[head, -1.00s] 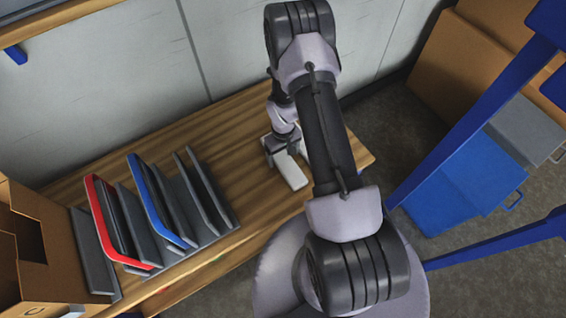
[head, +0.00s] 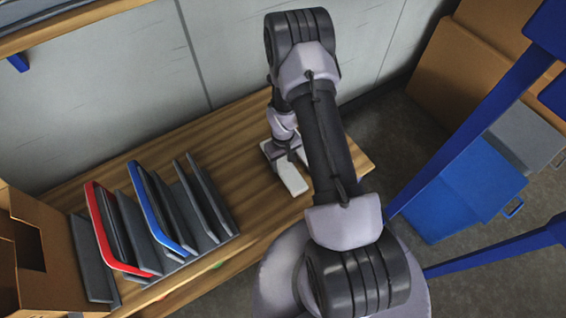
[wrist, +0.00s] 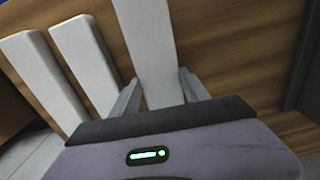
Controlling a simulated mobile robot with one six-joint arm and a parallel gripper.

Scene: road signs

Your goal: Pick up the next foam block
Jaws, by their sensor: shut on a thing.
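My gripper (wrist: 160,92) is over the bench with its two grey fingers on either side of a white foam block (wrist: 151,45), shut on it. In the head view, my gripper (head: 284,160) is partly hidden by my arm, and a white block (head: 292,178) shows beneath it on the bench. Two more white foam blocks, a middle one (wrist: 85,60) and a left one (wrist: 42,78), lie to the left in the wrist view, side by side and apart from the held one. The held block's near end is hidden behind my gripper body.
The wooden bench (head: 245,135) runs along a grey wall. A rack of grey panels (head: 202,195) with a red frame (head: 97,222) and a blue frame (head: 143,205) stands at left, beside a cardboard box (head: 50,225). A blue bin (head: 465,195) stands on the floor at right.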

